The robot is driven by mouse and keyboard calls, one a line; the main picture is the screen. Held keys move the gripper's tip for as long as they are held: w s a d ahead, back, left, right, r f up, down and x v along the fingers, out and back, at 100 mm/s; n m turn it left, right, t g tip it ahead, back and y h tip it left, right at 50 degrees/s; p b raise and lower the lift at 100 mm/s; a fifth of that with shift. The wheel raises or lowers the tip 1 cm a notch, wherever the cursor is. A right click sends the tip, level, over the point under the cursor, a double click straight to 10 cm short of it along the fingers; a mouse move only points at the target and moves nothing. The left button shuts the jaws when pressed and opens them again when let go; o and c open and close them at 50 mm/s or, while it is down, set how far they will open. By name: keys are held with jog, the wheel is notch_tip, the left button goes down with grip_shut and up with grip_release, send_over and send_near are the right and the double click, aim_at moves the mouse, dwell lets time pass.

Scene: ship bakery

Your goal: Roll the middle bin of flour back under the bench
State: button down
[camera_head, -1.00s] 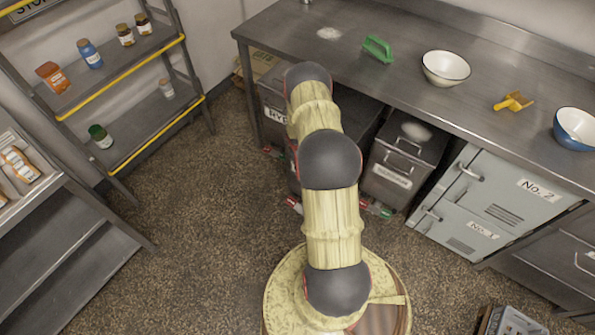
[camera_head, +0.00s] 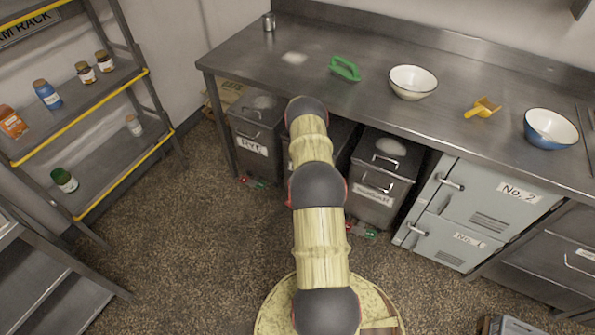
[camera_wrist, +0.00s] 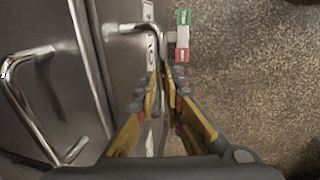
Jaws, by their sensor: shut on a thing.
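The middle flour bin (camera_head: 342,137) stands among the row of bins at the bench, mostly hidden behind my arm in the head view. A strip of it shows right of the arm. In the wrist view its steel front handle (camera_wrist: 132,27) runs into my gripper (camera_wrist: 165,78). The fingers are closed around the handle. A larger bar handle (camera_wrist: 38,80) is on the lid at left, and a label (camera_wrist: 150,50) is on the front. A red and green castor (camera_wrist: 183,35) shows near the floor. The steel bench (camera_head: 445,105) overhangs the bins.
The rye bin (camera_head: 252,135) is left of the middle bin, and another labelled bin (camera_head: 378,190) is right. Grey lockers (camera_head: 470,215) stand further right. A rack (camera_head: 105,135) stands at left. The speckled floor (camera_head: 190,235) before the bins is clear.

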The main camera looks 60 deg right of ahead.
jog(key=d+b, duration=0.1)
jog(key=d, duration=0.2)
jog(key=shift+w, duration=0.1)
jog(key=shift+d+r, duration=0.1)
jog(key=c, duration=1.9)
grip_release()
jog(key=shift+a+r, duration=0.4)
jog(key=shift+r, duration=1.5)
jog(key=shift+a+r, duration=0.35)
jog(key=shift+r, duration=1.6)
jog(key=shift+a+r, duration=0.4)
jog(key=shift+r, duration=1.5)
